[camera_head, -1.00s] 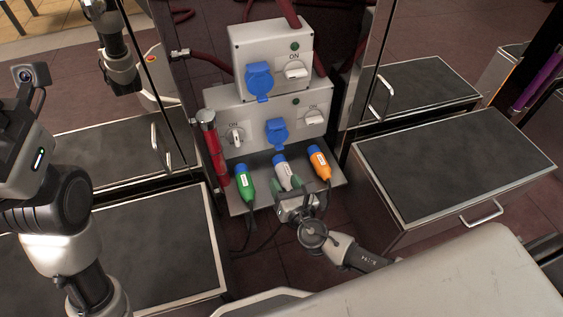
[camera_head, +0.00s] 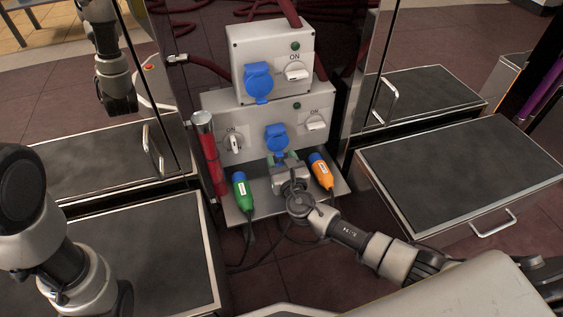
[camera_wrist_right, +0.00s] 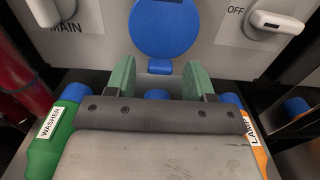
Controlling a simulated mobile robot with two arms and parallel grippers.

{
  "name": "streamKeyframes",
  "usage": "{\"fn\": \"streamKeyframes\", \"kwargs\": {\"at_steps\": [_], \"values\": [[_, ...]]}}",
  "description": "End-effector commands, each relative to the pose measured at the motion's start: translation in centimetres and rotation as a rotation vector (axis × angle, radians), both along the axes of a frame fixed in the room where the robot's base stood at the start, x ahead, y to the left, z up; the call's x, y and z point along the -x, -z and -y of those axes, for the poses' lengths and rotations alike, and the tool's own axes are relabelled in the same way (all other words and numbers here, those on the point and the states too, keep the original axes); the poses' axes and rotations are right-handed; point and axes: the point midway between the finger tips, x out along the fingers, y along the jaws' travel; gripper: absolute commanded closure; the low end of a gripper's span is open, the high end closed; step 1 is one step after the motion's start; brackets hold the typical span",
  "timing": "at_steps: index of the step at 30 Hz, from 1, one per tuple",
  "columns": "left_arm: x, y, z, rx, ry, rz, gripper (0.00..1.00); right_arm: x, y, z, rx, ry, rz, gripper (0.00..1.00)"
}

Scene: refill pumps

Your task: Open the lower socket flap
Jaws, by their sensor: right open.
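The lower socket flap (camera_head: 276,137) is a round blue cover on the lower grey box (camera_head: 214,107) and looks closed. In the right wrist view the flap (camera_wrist_right: 166,28) sits straight ahead, with a small blue tab at its bottom edge. My right gripper (camera_head: 285,159) is open just below the flap. In the right wrist view its green fingers (camera_wrist_right: 160,84) stand apart on either side of the tab, with nothing held. I cannot tell whether they touch the flap. My left gripper is not in the head view; only part of my left arm shows.
A green plug (camera_head: 241,190) and an orange plug (camera_head: 321,173) lie on the shelf either side of my right gripper. A blue end of another plug (camera_wrist_right: 157,94) shows between the fingers. The upper box has its own blue flap (camera_head: 258,80). A red cylinder (camera_head: 209,155) stands left.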

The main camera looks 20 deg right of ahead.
Motion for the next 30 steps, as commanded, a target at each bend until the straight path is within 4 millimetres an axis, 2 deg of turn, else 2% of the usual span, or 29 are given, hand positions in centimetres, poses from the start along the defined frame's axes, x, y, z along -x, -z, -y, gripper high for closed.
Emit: {"fn": "streamKeyframes", "kwargs": {"at_steps": [7, 15, 18, 28, 30], "values": [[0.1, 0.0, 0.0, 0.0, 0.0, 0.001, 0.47, -0.1, 0.0, 0.0, 0.0, 0.0, -0.001, 0.47], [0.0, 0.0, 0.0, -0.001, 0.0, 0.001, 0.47, 0.0, 0.0, 0.0, 0.0, 0.0, -0.001, 0.88], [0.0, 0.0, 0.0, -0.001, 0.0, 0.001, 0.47, 0.0, 0.0, 0.0, 0.0, 0.0, -0.001, 1.0], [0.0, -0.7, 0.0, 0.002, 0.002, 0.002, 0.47, 0.1, -0.3, 0.0, 0.0, 0.0, -0.015, 1.0], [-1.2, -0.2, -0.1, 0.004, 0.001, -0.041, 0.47, 0.2, -0.5, 0.0, 0.001, 0.0, -0.028, 1.0]]}}
